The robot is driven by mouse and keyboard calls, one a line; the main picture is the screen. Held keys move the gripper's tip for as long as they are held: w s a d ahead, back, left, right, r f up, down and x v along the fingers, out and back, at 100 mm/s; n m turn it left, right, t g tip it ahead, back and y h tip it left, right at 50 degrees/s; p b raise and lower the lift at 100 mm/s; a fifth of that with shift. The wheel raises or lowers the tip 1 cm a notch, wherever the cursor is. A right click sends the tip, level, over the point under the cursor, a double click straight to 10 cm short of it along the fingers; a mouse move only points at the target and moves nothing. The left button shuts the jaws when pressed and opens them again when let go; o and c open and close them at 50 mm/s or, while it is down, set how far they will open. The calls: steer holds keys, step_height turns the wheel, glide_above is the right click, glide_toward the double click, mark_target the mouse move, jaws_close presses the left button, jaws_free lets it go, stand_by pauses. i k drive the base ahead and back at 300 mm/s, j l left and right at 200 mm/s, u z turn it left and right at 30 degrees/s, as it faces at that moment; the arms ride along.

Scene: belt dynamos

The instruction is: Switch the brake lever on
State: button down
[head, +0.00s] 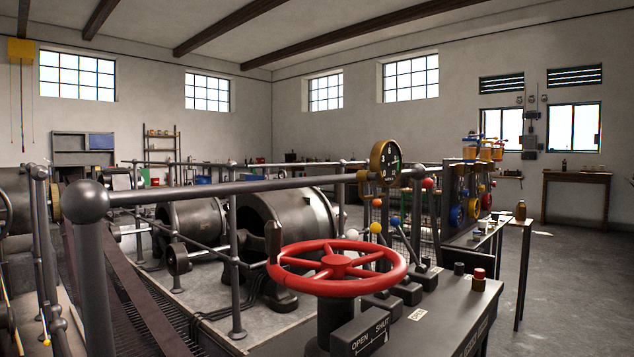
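Several levers with coloured ball knobs rise from the dark control bench (455,310) at the lower right. Their knobs include a white ball (348,229), a yellow ball (376,228), a blue ball (395,222) and a red ball (428,183). I cannot tell which one is the brake lever, as no such label is readable. The levers lean at differing angles, and the red handwheel (340,266) hides some of their lower parts. My gripper is not in view.
The handwheel stands in front, beside a box marked OPEN and SHUT (360,332). A grey railing (225,186) separates the bench from large dark dynamos (290,225). A round gauge (385,162) stands above the levers. Clear floor (575,270) lies at the right.

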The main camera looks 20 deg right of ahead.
mark_target(427, 184)
steer(key=l, duration=0.65)
steer(key=k+l+u, duration=0.1)
steer(key=l, duration=0.5)
steer(key=k+l+u, duration=0.1)
steer(key=l, duration=0.55)
steer(key=k+l, duration=0.1)
steer(key=l, duration=0.55)
